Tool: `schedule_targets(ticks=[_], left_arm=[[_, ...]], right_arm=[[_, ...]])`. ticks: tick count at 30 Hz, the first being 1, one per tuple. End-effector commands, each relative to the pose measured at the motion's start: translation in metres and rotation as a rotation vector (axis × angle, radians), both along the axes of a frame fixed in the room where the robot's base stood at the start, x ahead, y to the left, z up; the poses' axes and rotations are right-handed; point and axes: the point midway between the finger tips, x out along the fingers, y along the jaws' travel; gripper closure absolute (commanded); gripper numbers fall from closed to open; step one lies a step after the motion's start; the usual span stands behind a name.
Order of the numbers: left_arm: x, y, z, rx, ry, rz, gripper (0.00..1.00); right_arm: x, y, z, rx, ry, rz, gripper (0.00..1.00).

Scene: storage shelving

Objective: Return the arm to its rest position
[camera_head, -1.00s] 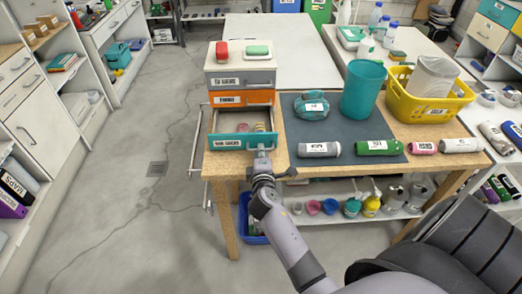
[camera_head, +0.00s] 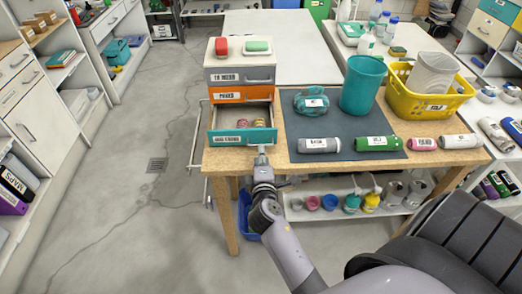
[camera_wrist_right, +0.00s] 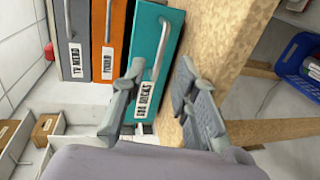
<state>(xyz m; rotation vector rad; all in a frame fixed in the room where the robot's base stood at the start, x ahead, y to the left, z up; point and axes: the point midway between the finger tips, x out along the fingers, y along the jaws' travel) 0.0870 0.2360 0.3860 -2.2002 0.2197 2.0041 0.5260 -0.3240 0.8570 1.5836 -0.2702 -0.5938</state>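My right gripper (camera_wrist_right: 160,90) is open and empty in the right wrist view. Its fingers are spread in front of the teal drawer (camera_wrist_right: 157,60) and its metal handle (camera_wrist_right: 160,45). In the head view the right gripper (camera_head: 262,158) is just in front of the teal drawer (camera_head: 232,137), at the table's front edge. The drawer is pulled open, with small rounded items (camera_head: 250,124) inside. I cannot tell whether the fingers touch the handle. My left gripper is not in view.
The wooden table (camera_head: 360,165) holds the drawer unit, a dark mat (camera_head: 345,145) with bottles, a teal bin (camera_head: 362,85) and a yellow basket (camera_head: 424,102). A lower shelf (camera_head: 300,212) holds several small containers. The floor (camera_head: 130,200) to the left is clear.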

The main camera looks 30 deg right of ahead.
Motion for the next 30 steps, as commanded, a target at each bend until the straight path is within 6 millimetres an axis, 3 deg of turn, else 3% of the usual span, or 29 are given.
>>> schedule_targets(ticks=[6,23,26,30], left_arm=[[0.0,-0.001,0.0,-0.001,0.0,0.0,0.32],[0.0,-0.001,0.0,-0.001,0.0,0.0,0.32],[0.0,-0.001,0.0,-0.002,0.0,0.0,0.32],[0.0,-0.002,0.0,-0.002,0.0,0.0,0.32]], right_arm=[[-0.017,0.01,0.004,0.0,0.0,-0.001,0.73],[-0.019,0.01,0.004,0.005,0.0,-0.004,0.73],[-0.03,0.004,0.002,0.074,-0.003,-0.041,0.73],[-0.071,-0.004,-0.012,0.362,0.009,-0.174,0.73]])
